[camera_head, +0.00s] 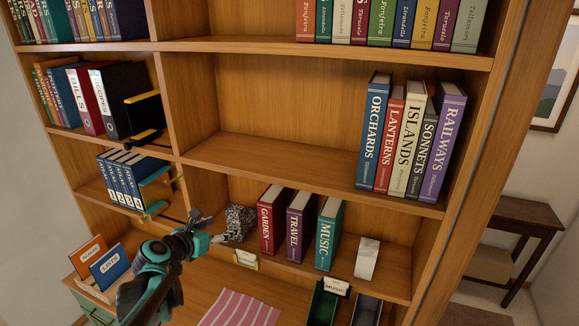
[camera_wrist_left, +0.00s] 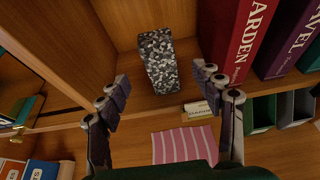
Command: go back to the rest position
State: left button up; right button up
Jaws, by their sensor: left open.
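My left gripper (camera_head: 207,228) is in front of the lower shelf in the head view, with its arm coming up from the bottom left. In the left wrist view the gripper (camera_wrist_left: 160,85) has its two fingers spread wide with nothing held between them. A black-and-white speckled block (camera_wrist_left: 158,62) stands on the shelf beyond the fingers, apart from them. The same block (camera_head: 238,221) shows just right of the gripper in the head view. My right gripper is not in view.
Red GARDEN (camera_head: 266,226), TRAVEL (camera_head: 300,226) and MUSIC (camera_head: 327,238) books stand right of the block, with a white marbled block (camera_head: 367,258) further right. Dividers (camera_head: 155,190) jut out at left. Below lie a pink striped cloth (camera_head: 240,309) and a green bin (camera_head: 322,305).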

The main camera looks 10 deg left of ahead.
pick_arm(q)
jog(key=s+d+f+m+g+b, duration=0.4)
jog(key=s+d+f+m+b, duration=0.5)
jog(key=d+f+m, duration=0.5)
jog(key=s+d+f+m+g+y+b, duration=0.1)
jog(key=s+f+m+b, duration=0.2)
jog(key=m, duration=0.7)
jog(key=s+d+f+m+g+b, duration=0.1)
jog(key=s+d+f+m+b, duration=0.1)
jog(key=s+f+m+b, duration=0.2)
jog(key=s+f+m, duration=0.3)
jog(key=s+m, duration=0.3)
jog(key=s, duration=0.1)
jog(key=shift+f+y, duration=0.25)
jog(key=shift+y, duration=0.15)
